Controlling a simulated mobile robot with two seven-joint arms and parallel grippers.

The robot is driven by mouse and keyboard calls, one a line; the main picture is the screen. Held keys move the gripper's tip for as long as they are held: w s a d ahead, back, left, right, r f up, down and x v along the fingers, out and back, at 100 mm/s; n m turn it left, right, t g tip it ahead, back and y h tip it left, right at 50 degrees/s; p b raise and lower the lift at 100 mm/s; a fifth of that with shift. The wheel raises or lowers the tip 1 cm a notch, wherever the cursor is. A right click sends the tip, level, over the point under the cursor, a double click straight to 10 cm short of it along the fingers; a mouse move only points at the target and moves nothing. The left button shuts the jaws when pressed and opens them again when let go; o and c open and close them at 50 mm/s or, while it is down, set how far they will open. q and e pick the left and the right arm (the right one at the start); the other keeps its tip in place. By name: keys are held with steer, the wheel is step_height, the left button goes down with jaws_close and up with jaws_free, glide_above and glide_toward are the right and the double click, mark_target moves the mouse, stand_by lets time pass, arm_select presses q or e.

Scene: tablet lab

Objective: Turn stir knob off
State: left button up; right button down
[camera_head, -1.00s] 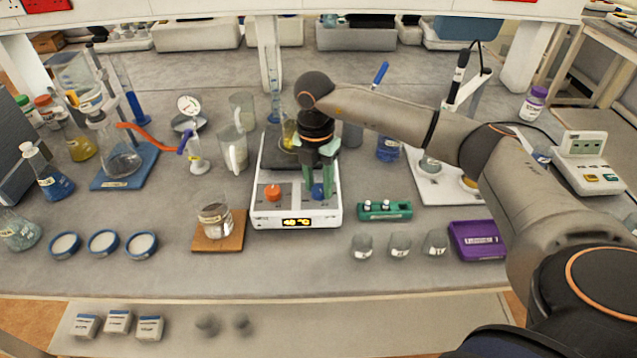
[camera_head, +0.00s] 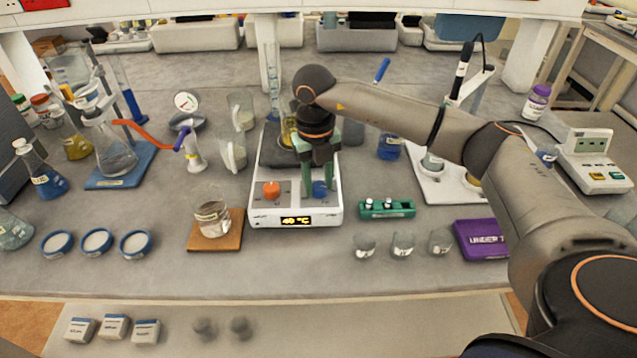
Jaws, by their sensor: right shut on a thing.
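The white hotplate stirrer (camera_head: 295,214) stands in the middle of the bench with a lit display reading about 40 °C. Its orange knob (camera_head: 271,190) is at the left of the front panel. Its blue knob (camera_head: 319,188) is at the right. My right gripper (camera_head: 320,186) reaches down from above with its green fingers on either side of the blue knob, shut on it. A flask with yellow liquid (camera_head: 288,132) stands on the dark hotplate top, partly hidden by my gripper. My left gripper is not in view.
A beaker on a wooden board (camera_head: 215,243) stands just left of the stirrer. A green rack (camera_head: 387,208) and several small glass beakers are to its right, with a purple tray (camera_head: 482,240) beyond.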

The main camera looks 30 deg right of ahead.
mark_target(321, 188)
steer(key=n+b, duration=0.1)
steer(key=n, duration=0.4)
steer(key=shift+n+b, duration=0.3)
steer(key=shift+n, duration=0.1)
steer(key=n+b, duration=0.1)
steer(key=n, duration=0.4)
steer(key=n+b, duration=0.1)
steer(key=n, duration=0.4)
steer(key=shift+n+t, duration=0.3)
steer(key=shift+n, duration=0.1)
steer(key=shift+n+b, duration=0.5)
steer(key=shift+n, duration=1.7)
steer(key=shift+d, duration=0.1)
steer(key=shift+c, duration=2.3)
jaws_free()
step_height(321, 188, up, 13)
steer(key=shift+s+f, duration=0.2)
steer(key=shift+s, duration=0.15)
